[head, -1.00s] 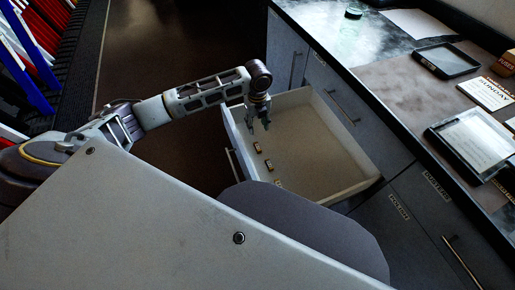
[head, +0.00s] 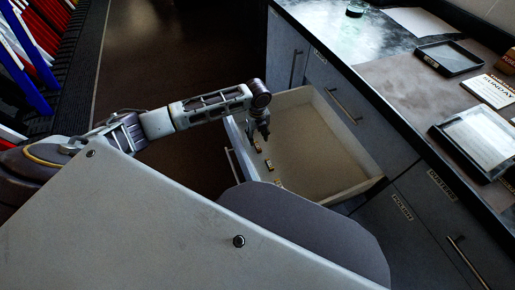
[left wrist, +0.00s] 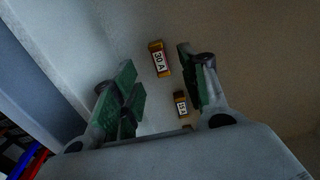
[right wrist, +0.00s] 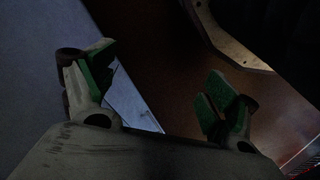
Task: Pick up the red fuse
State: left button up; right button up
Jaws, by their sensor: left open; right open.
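Several small fuses lie in the open drawer, in a row along its left side. In the left wrist view the largest-looking one is a fuse marked 30 A (left wrist: 160,58), with orange-brown ends. A second, smaller labelled fuse (left wrist: 181,104) lies below it, and a third is mostly hidden. Dim light leaves it unclear which fuse is red. My left gripper (head: 259,134) is open and empty over the drawer's left side. In its wrist view the 30 A fuse shows between and beyond the fingertips. My right gripper (right wrist: 160,78) is open and empty, away from the fuses.
The drawer (head: 318,150) has pale walls around it; its right part is bare. The countertop (head: 400,90) above holds a black tray (head: 449,58), a sign (head: 489,91) and a framed panel (head: 477,138). Closed cabinet fronts stand below.

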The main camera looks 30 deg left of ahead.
aim_at(257, 146)
pick_arm(q)
jog(key=shift+f, duration=0.4)
pick_arm(e)
jog(key=shift+r, duration=0.3)
pick_arm(q)
jog(key=shift+f, duration=0.1)
jog(key=shift+f+b, duration=0.3)
jog(key=shift+f, duration=0.2)
notch_tip(257, 146, down, 3)
jog(key=shift+s+d+f+b, duration=0.1)
jog(key=shift+s+f+b, duration=0.1)
jog(key=shift+b, duration=0.4)
jog(key=shift+f, duration=0.3)
pick_arm(e)
jog(key=r, duration=0.3)
jog(key=shift+w+a+t, duration=0.3)
jog(key=shift+w+a, duration=0.05)
jog(key=shift+f, duration=0.15)
